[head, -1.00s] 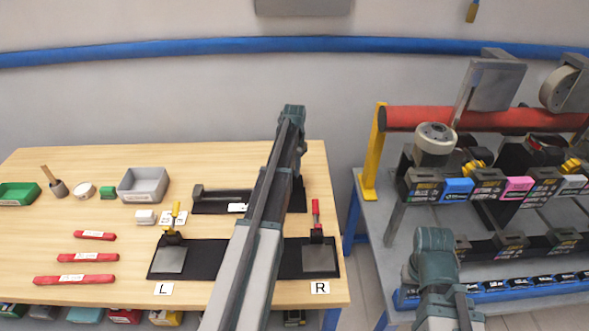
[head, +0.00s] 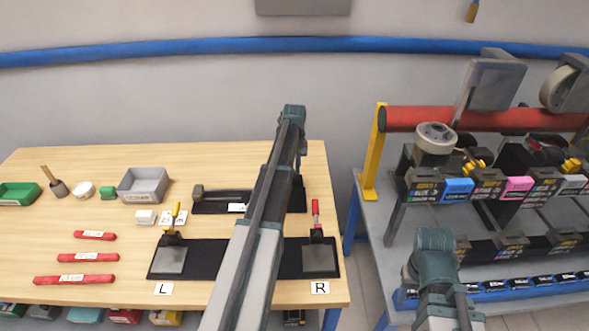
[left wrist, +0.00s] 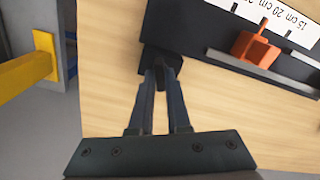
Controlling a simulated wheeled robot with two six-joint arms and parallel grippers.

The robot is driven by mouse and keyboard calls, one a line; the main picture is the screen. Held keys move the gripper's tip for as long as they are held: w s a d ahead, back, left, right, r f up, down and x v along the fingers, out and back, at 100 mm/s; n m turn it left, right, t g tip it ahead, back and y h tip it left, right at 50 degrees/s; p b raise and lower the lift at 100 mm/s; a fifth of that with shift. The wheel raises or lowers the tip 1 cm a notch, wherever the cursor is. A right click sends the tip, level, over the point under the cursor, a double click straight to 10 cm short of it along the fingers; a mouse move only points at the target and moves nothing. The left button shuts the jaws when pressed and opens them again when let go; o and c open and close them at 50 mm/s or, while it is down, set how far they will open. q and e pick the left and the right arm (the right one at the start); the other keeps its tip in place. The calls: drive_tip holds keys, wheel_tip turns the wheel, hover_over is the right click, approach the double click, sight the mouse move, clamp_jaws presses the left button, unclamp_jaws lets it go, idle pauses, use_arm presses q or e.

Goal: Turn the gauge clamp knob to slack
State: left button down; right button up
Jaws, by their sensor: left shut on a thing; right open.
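The left wrist view shows the length gauge (left wrist: 195,25), a black base with a white centimetre scale, a grey rail and an orange slider (left wrist: 257,46). At its near end is a dark clamp knob (left wrist: 152,58). My left gripper (left wrist: 162,64) is shut on the knob, with its fingertips at it; the fingers partly cover it, so its turn angle cannot be read. In the head view the gauge (head: 222,201) lies at the back of the wooden table, partly hidden by my left arm. My right gripper (head: 434,262) is over the right-hand bench, its fingertips hidden.
A black fixture mat (head: 205,262) with a yellow and a red toggle clamp lies in front, marked L and R. Red bars (head: 75,280), a grey bin (head: 144,184) and a green tray (head: 18,193) are left. A bench (head: 385,215) with a red roller stands right.

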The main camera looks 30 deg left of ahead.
sight(295, 171)
use_arm(q)
drive_tip(key=n, duration=0.5)
drive_tip(key=shift+n, duration=0.3)
drive_tip(key=n, duration=0.5)
drive_tip(key=shift+n, duration=0.3)
drive_tip(key=c, duration=0.9)
unclamp_jaws()
drive_tip(key=shift+r, duration=0.1)
wheel_tip(295, 171, up, 14)
drive_tip(key=p, duration=1.3)
drive_tip(key=shift+p, duration=0.4)
